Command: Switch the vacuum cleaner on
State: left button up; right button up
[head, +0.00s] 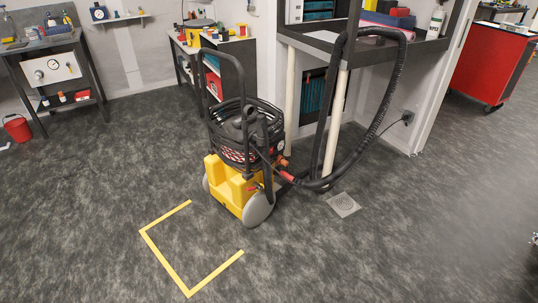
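The vacuum cleaner (232,185) stands upright on the floor near the middle of the head view. It has a yellow base, large grey wheels, a black top and a tall black push handle (224,65). A black ribbed hose (381,115) runs from its right side and loops up over the bench shelf. A round light dial (281,147) shows on the side of its top; its switch position is too small to tell. Neither of my grippers is in view.
Yellow floor tape (164,262) marks a corner in front of the vacuum. A bench with white legs (336,120) stands behind it at right, with a wall socket (407,117) beyond. A floor drain (343,204) lies to the right. The foreground floor is clear.

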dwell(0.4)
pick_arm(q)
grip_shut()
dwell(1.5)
